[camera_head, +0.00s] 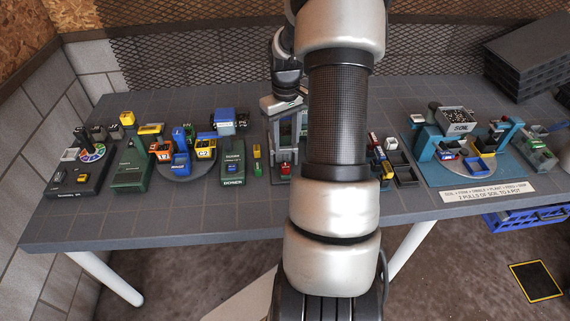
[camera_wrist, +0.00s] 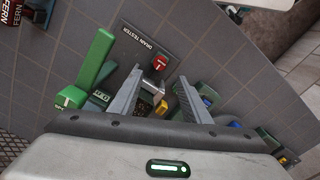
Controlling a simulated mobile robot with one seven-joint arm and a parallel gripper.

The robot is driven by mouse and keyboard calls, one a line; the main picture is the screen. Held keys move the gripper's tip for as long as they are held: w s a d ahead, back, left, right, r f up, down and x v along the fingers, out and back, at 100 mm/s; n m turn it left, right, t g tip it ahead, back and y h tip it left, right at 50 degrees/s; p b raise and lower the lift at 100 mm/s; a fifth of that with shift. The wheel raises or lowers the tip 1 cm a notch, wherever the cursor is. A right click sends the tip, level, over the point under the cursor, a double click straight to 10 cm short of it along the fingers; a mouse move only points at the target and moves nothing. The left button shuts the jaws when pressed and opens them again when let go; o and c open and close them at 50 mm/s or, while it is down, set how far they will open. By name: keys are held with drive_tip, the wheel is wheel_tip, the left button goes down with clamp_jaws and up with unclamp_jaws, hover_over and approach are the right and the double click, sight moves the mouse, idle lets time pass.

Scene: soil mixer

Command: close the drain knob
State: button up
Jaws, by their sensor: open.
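In the wrist view, a red knob (camera_wrist: 160,62) sits on a silver fitting beside a dark plate labelled "DRAIN TESTER" (camera_wrist: 133,36). My gripper (camera_wrist: 161,75) is open, with one finger on each side below the knob in the picture. The knob shows just beyond the fingertips, and I see no clear contact. A pot with brown contents (camera_wrist: 146,104) shows partly between the fingers. In the head view, a small red part (camera_head: 286,168) shows at the front of the grey-framed station, left of my arm. My arm hides much of that station.
A green lever (camera_wrist: 92,66) stands left of my fingers in the wrist view. Small coloured pots (camera_wrist: 207,102) lie to the right. In the head view, the soil station (camera_head: 459,127) stands right and a turntable with pots (camera_head: 188,165) left. The table's front strip is mostly clear.

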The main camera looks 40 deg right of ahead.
sight(286, 166)
wheel_tip(286, 166, down, 11)
drive_tip(key=shift+r+b, duration=0.1)
drive_tip(key=shift+b, duration=0.35)
drive_tip(key=c, duration=1)
drive_tip(key=shift+c, duration=0.2)
